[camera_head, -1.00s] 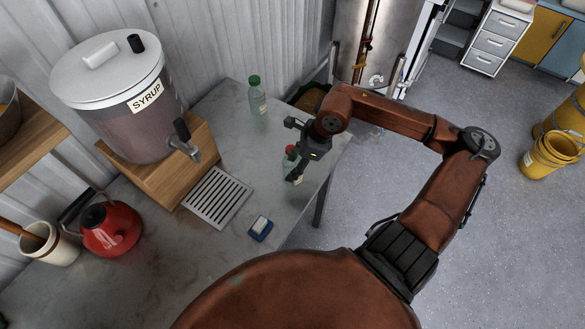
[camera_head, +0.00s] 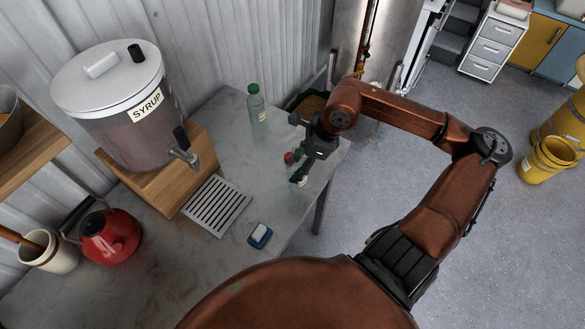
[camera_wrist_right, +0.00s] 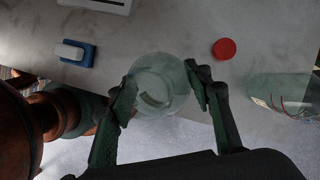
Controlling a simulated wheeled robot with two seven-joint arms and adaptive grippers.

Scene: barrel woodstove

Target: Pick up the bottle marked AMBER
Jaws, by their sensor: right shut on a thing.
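My right gripper (camera_head: 297,158) is over the right end of the table. In the wrist view its two fingers (camera_wrist_right: 163,82) are shut on a clear, greenish bottle (camera_wrist_right: 160,92), seen end-on as a round shape. In the head view my gripper hides most of this bottle. A flat red disc like a cap (camera_wrist_right: 224,49) is beside it, apart from it, and shows in the head view (camera_head: 289,157). A clear bottle with a green cap (camera_head: 257,104) stands near the wall; a labelled clear bottle (camera_wrist_right: 288,96) shows at the wrist view's right. No marking AMBER is readable. My left gripper is not in view.
A syrup dispenser (camera_head: 118,115) sits on a wooden stand (camera_head: 163,181), with a drip tray (camera_head: 216,207) in front. A blue and white sponge-like block (camera_head: 260,236) lies near the table's front edge. A red kettle (camera_head: 111,237) and a crock (camera_head: 55,258) are at left.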

